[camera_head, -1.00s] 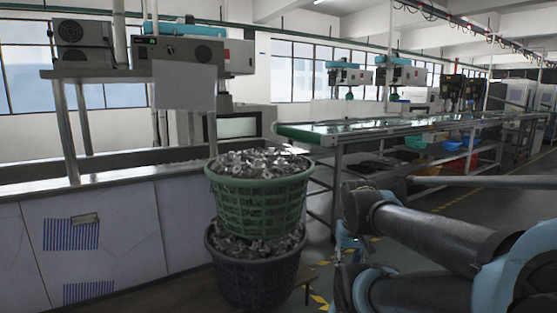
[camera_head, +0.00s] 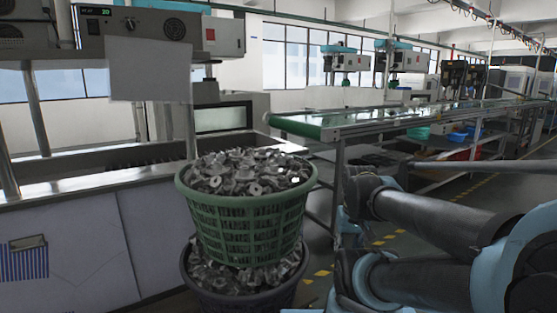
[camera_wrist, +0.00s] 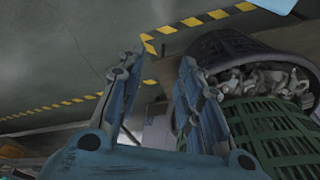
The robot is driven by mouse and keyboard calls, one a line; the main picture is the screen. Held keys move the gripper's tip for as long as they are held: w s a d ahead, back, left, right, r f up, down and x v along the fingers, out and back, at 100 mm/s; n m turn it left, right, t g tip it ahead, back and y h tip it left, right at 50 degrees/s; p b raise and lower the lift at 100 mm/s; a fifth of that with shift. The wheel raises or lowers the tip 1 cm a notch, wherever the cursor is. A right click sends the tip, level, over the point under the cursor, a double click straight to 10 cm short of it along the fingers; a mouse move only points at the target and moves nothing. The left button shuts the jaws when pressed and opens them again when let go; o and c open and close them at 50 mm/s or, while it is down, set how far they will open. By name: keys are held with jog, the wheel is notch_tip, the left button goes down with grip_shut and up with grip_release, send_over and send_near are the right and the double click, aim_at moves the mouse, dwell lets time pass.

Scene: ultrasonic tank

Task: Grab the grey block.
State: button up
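I cannot make out a distinct grey block in either view. Many grey metal parts (camera_head: 248,172) fill a green basket (camera_head: 246,230), and none stands out clearly as a block. In the wrist view my gripper (camera_wrist: 152,88) is open, with its two blue-grey fingers apart and nothing between them. The green basket (camera_wrist: 275,135) shows at the lower right there, beside and partly behind the right finger. In the head view my gripper's fingers are not clearly visible.
A dark basket (camera_head: 240,292) of similar parts stands under the green one. The white tank cabinet (camera_head: 80,245) is to the left, with its open basin behind. A conveyor table (camera_head: 385,122) runs behind. Yellow-black floor tape (camera_wrist: 65,103) crosses the floor.

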jog(key=shift+w+d, duration=0.15)
jog(key=shift+w, duration=0.1)
jog(key=shift+o, duration=1.4)
jog(key=o, duration=0.4)
notch_tip(320, 180, up, 2)
jog(key=shift+r+m, duration=0.25)
jog(key=shift+m, duration=0.05)
jog(key=shift+c, duration=0.2)
notch_tip(320, 180, up, 35)
jog(key=m+g, duration=0.2)
jog(key=m, duration=1.4)
send_over(280, 159)
jog(key=w, duration=0.2)
jog(key=f, duration=1.1)
jog(key=shift+a+f, duration=0.15)
jog(key=shift+a, duration=0.2)
jog(key=shift+w+d+f, duration=0.1)
jog(key=shift+d+f, duration=0.05)
jog(key=shift+f, duration=1.2)
jog(key=shift+d+f, duration=0.1)
jog(key=shift+f, duration=1.2)
